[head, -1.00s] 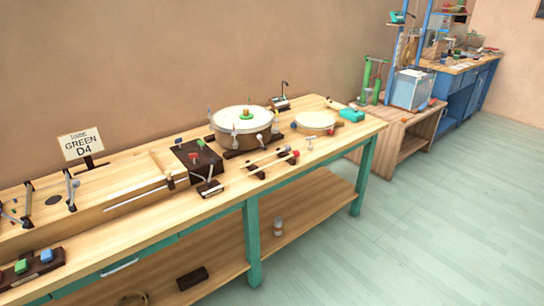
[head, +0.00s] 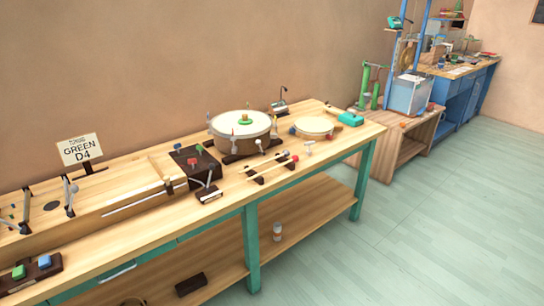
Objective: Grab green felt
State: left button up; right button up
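Neither of my grippers is in view. A small green block (head: 18,271), which may be the green felt, sits at the near left of the workbench in a dark holder (head: 40,280), beside a blue block (head: 45,262). Another small green piece (head: 246,120) lies on top of the round white drum (head: 228,124) at the back of the bench. I cannot tell which green piece is felt.
The wooden workbench (head: 150,238) has green legs and a lower shelf. A dark box (head: 190,161), a mallet rack (head: 268,168), a flat round drum (head: 314,126) and a teal piece (head: 350,119) stand on it. Open floor (head: 400,230) lies at the right.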

aim_at(245, 121)
jog(key=i+u, duration=0.1)
jog(key=u, duration=0.65)
jog(key=i+l+u, duration=0.45)
jog(key=l, duration=0.2)
jog(key=l+u, duration=0.25)
jog(key=l, duration=0.15)
jog(key=i+l+u, duration=0.25)
jog(key=l, duration=0.15)
jog(key=k, duration=0.1)
